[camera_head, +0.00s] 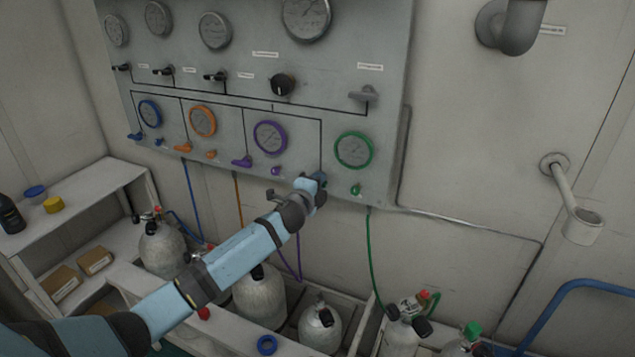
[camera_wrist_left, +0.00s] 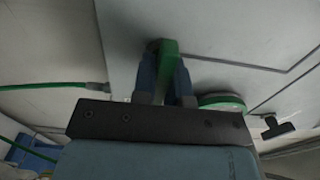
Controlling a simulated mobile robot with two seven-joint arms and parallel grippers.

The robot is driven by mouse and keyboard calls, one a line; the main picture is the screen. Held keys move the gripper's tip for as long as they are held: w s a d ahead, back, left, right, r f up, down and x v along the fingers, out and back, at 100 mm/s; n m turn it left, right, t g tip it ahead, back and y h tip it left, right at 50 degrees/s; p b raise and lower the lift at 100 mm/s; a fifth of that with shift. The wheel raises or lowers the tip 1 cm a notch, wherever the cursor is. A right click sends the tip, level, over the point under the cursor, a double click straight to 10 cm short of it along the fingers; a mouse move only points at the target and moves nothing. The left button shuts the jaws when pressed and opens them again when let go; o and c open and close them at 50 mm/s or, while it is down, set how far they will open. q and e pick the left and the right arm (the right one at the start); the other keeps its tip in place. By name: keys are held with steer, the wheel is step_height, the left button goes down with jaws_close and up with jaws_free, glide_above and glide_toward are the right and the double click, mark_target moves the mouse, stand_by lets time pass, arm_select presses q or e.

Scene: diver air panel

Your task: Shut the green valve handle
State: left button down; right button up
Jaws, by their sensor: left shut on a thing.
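The green valve handle (camera_wrist_left: 168,58) stands out from the panel in the left wrist view, between the two blue fingers of my left gripper (camera_wrist_left: 165,80). The fingers are shut on it. In the head view my left gripper (camera_head: 318,182) is at the panel's lower edge, left of the green-rimmed gauge (camera_head: 354,150), and it hides the handle. The green gauge's rim also shows in the left wrist view (camera_wrist_left: 222,101). My right gripper is in neither view.
The panel (camera_head: 225,105) also carries blue, orange and purple handles (camera_head: 243,161) and a small green knob (camera_head: 355,189). A green hose (camera_head: 373,260) hangs below. Grey cylinders (camera_head: 262,295) stand under my left arm. A pipe arm (camera_head: 573,195) sticks out at right.

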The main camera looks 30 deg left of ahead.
arm_select(q)
steer(key=c, duration=1.1)
jaws_free()
steer(key=shift+c, duration=0.2)
steer(key=s+b, duration=0.1)
steer(key=s, duration=1.2)
steer(key=shift+s+d, duration=0.4)
